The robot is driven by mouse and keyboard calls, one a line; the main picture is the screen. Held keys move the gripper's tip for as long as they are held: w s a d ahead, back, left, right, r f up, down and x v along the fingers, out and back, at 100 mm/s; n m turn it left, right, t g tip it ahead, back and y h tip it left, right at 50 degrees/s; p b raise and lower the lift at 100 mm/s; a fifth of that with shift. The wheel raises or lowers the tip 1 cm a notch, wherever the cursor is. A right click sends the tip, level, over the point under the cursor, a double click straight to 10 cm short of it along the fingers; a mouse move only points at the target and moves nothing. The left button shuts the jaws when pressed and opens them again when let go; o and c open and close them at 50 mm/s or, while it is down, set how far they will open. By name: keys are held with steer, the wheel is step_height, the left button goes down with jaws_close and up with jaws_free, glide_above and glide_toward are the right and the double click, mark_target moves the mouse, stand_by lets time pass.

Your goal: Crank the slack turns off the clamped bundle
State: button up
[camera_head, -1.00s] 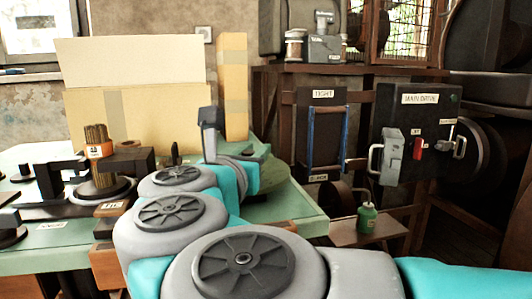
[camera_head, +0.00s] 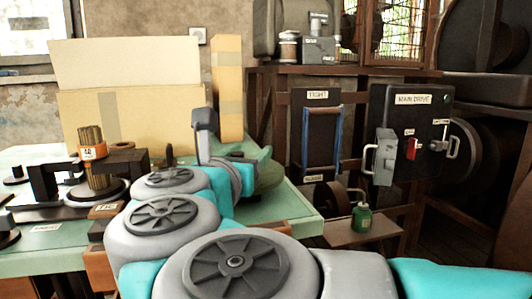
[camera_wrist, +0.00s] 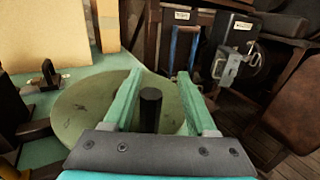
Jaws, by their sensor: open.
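The bundle (camera_head: 91,148) is a brown upright sheaf with an orange tag, standing in a dark clamp (camera_head: 127,162) on the green bench in the head view. A round, worn green handwheel (camera_wrist: 82,108) lies flat at the bench's right end; in the head view my arm hides part of it (camera_head: 272,177). A dark upright handle (camera_wrist: 150,108) stands on the wheel. My gripper (camera_wrist: 158,73) is open, with one green finger on each side of the handle. Gaps show between the handle and both fingers. I cannot tell the fingers' height against the handle.
To the right are a TIGHT panel with a blue-edged frame (camera_head: 337,140), a MAIN DRIVE box (camera_head: 412,98) with levers, and a green bottle (camera_head: 362,217) on a low shelf.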

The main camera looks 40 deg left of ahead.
steer(key=v, duration=0.7)
steer(key=shift+s+d, duration=0.15)
steer(key=shift+s, duration=0.2)
